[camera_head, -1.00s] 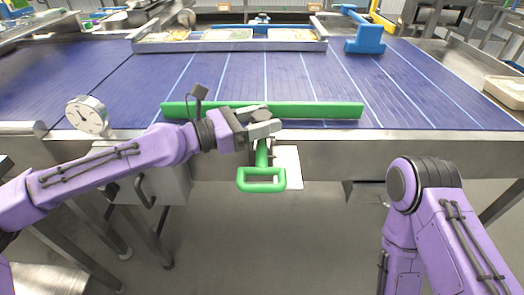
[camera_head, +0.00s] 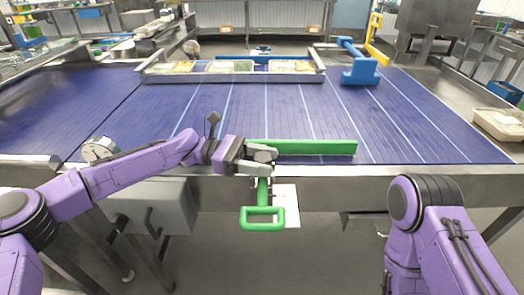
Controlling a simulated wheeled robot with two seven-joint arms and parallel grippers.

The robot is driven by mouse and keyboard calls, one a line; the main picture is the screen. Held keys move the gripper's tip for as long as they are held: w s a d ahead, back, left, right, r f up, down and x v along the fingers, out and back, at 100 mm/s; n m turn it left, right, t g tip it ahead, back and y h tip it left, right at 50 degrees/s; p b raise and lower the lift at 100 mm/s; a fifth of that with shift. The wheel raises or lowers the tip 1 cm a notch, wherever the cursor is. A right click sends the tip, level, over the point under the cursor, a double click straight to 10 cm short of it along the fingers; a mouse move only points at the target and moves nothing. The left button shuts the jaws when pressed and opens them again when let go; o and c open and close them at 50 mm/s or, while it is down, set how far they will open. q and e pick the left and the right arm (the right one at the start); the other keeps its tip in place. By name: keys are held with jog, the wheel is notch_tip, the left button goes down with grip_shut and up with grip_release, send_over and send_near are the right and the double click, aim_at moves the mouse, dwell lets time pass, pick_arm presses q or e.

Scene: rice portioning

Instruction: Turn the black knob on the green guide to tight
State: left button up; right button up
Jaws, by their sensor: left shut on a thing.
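The green guide (camera_head: 310,147) lies along the near edge of the blue belt, and my left arm covers its left part. A green handle loop (camera_head: 263,225) hangs from it in front of the metal edge. My left gripper (camera_head: 264,160) is at the mount between the guide and the handle, with its fingers shut. The black knob cannot be made out; it is hidden in or behind the fingers. Part of my right arm shows at the lower right, but its gripper is out of view.
A blue stand (camera_head: 360,72) with a yellow part is at the back right of the belt. A tray rack (camera_head: 237,77) with filled trays stands at the far side. The belt's middle is clear.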

pick_arm(q)
jog(key=shift+f+g, duration=0.1)
jog(key=shift+g, duration=0.2)
jog(key=o, duration=1)
jog(key=shift+c, duration=0.2)
notch_tip(320, 180, up, 3)
jog(key=shift+r, duration=0.1)
jog(key=s+r+b, duration=0.1)
jog(key=s+r, duration=0.8)
jog(key=s, duration=0.5)
jog(key=shift+r, duration=0.4)
